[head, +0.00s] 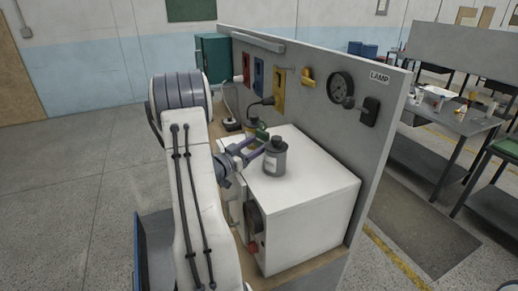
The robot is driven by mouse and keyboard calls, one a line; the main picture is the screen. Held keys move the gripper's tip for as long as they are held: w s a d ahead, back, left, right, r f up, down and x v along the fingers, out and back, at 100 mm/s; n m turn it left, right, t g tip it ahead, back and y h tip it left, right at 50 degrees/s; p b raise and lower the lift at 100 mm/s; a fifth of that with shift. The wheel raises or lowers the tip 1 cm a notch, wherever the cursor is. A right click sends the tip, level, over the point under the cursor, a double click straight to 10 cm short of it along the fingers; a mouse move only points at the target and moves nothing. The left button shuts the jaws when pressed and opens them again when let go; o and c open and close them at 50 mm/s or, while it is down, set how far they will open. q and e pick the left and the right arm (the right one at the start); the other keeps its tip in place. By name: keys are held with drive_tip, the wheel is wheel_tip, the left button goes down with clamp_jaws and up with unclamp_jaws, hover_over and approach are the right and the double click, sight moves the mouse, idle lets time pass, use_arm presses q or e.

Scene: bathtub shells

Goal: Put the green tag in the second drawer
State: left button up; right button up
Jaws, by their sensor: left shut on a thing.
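My left gripper (258,144) reaches in from the left over the white box (315,192) on the bench. It is shut on a small green piece, which looks like the green tag (262,133), just behind a grey jar (274,160). The fingers and jar partly hide how the tag is held. I cannot make out the second drawer; my arm covers much of the bench's left side. My right gripper is not in view.
The grey jar stands upright on the white box, very close to the fingers. A grey upright panel (320,112) with gauges and coloured plates rises behind. A teal cabinet (213,58) stands at the far end. The box top right of the jar is clear.

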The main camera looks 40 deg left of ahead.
sight(257, 159)
use_arm(q)
wheel_tip(257, 159, down, 2)
drive_tip(key=shift+f, duration=0.3)
drive_tip(key=shift+f, duration=0.2)
drive_tip(key=o, duration=1.1)
drive_tip(key=shift+r, duration=0.15)
